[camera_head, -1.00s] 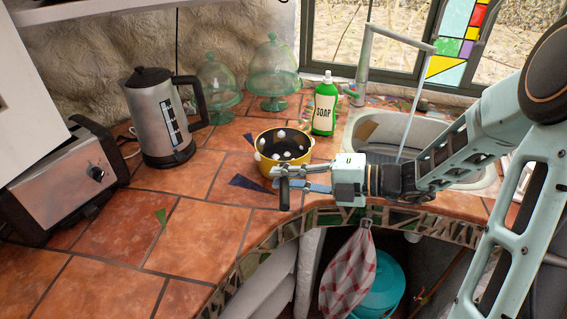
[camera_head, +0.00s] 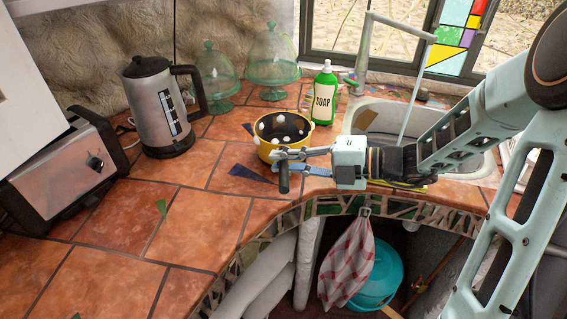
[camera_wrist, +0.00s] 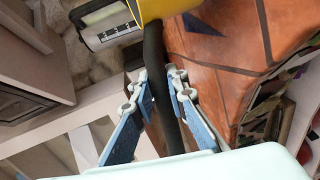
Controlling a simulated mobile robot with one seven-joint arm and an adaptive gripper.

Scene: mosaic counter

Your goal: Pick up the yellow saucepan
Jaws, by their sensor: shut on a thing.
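The yellow saucepan (camera_head: 268,151) has a dark inside with pale spots and a black handle (camera_head: 284,178) that points toward the counter's front edge. My gripper (camera_head: 283,163) is at the saucepan's near side, with its fingers on the handle. In the wrist view, the fingers of my gripper (camera_wrist: 161,84) are shut on the black handle (camera_wrist: 155,58), one on each side. The yellow pan body (camera_wrist: 165,8) shows at the top of that view. I cannot tell for sure whether the pan's base touches the counter.
A green soap bottle (camera_head: 324,96) stands just behind the pan at right. A steel kettle (camera_head: 155,105) and a toaster (camera_head: 68,165) stand at left. Green glass domes (camera_head: 274,62) are behind. The sink (camera_head: 375,122) is at right. The tiled counter (camera_head: 190,220) at front left is clear.

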